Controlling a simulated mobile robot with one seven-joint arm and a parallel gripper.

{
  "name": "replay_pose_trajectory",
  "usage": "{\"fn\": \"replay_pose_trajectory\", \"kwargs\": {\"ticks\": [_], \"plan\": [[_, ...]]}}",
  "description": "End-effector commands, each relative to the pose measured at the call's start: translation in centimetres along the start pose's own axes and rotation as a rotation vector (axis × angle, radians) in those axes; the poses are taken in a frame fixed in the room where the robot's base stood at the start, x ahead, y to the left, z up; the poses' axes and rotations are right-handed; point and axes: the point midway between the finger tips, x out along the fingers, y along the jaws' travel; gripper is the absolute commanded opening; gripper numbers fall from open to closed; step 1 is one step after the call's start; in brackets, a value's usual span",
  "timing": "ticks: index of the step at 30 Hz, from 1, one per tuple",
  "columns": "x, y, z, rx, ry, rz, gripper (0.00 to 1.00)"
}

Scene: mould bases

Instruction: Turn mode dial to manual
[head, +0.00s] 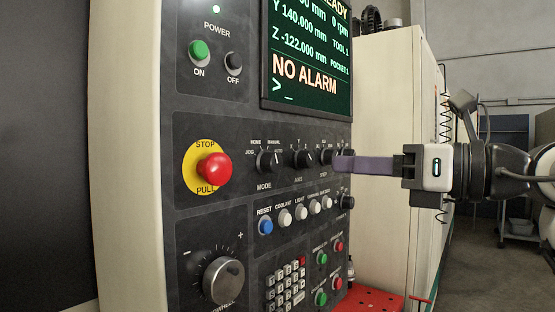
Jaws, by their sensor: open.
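The mode dial (268,161) is a small black knob on the dark control panel, with MODE printed below it and JOG, HOME and MANUAL around its top. Its pointer is too small to read surely. My gripper (338,163) reaches in from the right at about dial height, with its purple fingers pointing left. It is open, its fingers seen nearly edge-on. The fingertips are by the step dial (326,156), to the right of the mode dial and apart from it. I cannot tell whether they touch the step dial.
The axis dial (304,158) stands between the mode dial and my gripper. A red stop button (214,169) sticks out to the left. Coloured push buttons (285,217) lie below, and a screen (310,60) reading NO ALARM is above. A red surface (375,300) is lower right.

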Motion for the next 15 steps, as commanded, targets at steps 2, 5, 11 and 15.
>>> {"fn": "replay_pose_trajectory", "kwargs": {"ticks": [2,5,11,15], "plan": [[1.6,0.2,0.3,-0.001,0.001,0.005,0.53],[3.8,0.2,0.4,-0.002,0.001,0.006,0.53],[8.0,0.1,0.4,0.000,0.000,0.005,0.53],[10.3,0.2,0.3,0.000,0.000,0.005,0.53]]}}
